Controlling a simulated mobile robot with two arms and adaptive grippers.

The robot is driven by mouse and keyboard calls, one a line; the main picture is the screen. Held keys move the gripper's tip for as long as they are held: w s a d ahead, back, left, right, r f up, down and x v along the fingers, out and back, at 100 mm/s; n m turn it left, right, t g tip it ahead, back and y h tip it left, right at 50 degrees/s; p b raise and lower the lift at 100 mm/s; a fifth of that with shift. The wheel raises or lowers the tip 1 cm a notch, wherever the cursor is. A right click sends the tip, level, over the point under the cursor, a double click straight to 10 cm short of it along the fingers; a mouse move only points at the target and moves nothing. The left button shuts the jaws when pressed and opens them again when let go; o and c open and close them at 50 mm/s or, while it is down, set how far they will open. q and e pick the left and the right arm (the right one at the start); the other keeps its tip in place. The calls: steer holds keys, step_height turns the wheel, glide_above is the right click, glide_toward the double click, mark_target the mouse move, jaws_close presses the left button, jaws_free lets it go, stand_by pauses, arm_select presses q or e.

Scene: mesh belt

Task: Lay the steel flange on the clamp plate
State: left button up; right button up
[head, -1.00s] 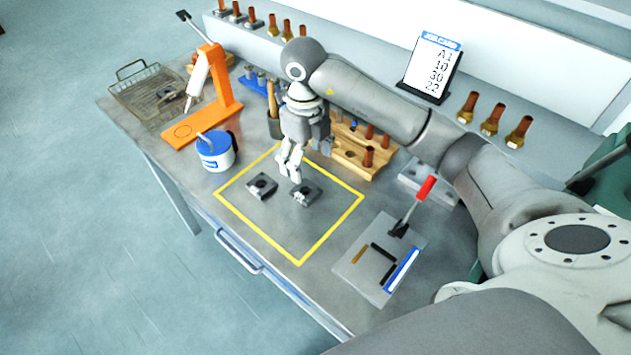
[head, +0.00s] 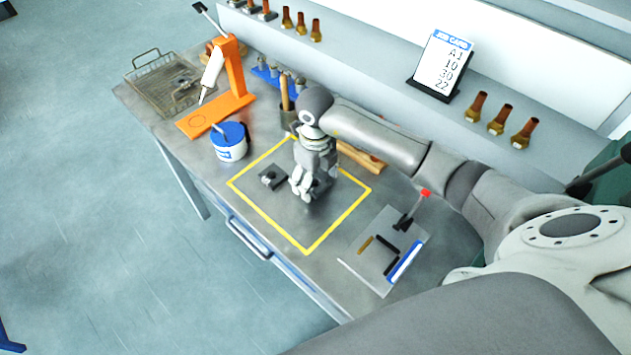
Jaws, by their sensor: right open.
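Two small dark grey metal parts lie inside the yellow square on the bench. The left part (head: 272,178) is in clear view and looks like a block with a round hole. The right part (head: 322,187) is mostly hidden behind my gripper; I cannot tell which one is the steel flange. My right gripper (head: 303,195) points down at the right part with its fingers open. I cannot tell whether they touch it. The clamp plate (head: 365,262) is a grey plate with a red-handled clamp (head: 413,207), right of the square. My left gripper is out of view.
A blue-lidded tub (head: 230,145), an orange stand (head: 228,95) and a wire basket (head: 165,85) are at the left. A job card (head: 443,62) and brass fittings stand on the back ledge. The square's front is clear.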

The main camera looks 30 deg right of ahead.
steer(key=c, duration=0.7)
steer(key=shift+r, duration=0.1)
steer(key=c, duration=0.8)
steer(key=shift+o, duration=0.2)
